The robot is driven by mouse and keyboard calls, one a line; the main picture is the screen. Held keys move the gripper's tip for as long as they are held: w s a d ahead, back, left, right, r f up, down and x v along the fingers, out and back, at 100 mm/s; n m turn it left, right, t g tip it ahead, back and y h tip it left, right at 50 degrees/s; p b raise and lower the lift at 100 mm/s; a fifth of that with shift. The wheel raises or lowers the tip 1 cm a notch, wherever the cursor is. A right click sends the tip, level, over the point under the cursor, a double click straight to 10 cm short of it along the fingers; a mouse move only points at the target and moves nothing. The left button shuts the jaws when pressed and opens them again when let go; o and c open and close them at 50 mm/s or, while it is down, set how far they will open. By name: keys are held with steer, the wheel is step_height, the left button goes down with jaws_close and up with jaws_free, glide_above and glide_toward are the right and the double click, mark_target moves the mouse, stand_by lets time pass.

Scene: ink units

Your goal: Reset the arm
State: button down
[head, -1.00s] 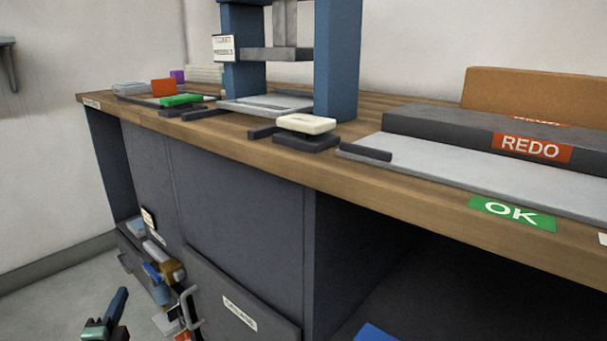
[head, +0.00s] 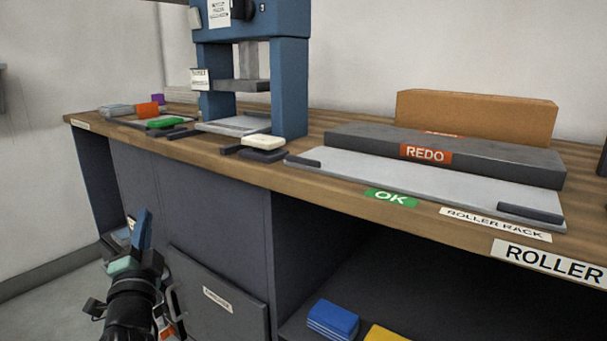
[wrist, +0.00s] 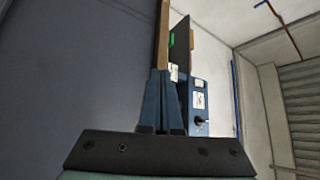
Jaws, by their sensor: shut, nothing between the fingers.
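My gripper (head: 142,228) is at the lower left of the head view, with its blue fingers together and pointing up. It is in front of the bench's dark cabinet front and below the worktop edge. In the wrist view the closed fingers (wrist: 162,102) point up, with nothing between them. Part of my arm shows below the gripper in the head view.
The wooden worktop (head: 215,162) carries a blue press (head: 290,85), a cream block (head: 263,142), a green block (head: 165,123), an orange block (head: 148,110) and a grey roller rack (head: 430,180). An open shelf below holds a blue item (head: 332,318). Floor is clear at left.

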steer(key=s+d+r+n+t+p, duration=0.2)
steer(key=s+d+r+n+p, duration=0.15)
steer(key=d+r, duration=0.75)
steer(key=s+d+r+n+t+p, duration=0.2)
steer(key=s+d+r+n, duration=0.35)
steer(key=r, duration=0.95)
steer(key=s+d+r+n+t+h+p, duration=0.15)
steer(key=s+d+r+h+p, duration=0.4)
steer(key=s+d+r, duration=1.1)
step_height(320, 180, up, 36)
steer(key=s+a+t+h+p, duration=0.1)
steer(key=p, duration=3.5)
steer(key=shift+s+a+p, duration=0.25)
steer(key=shift+a+p, duration=0.05)
steer(key=shift+a, duration=0.1)
steer(key=shift+f+m, duration=0.1)
steer(key=shift+m, duration=0.15)
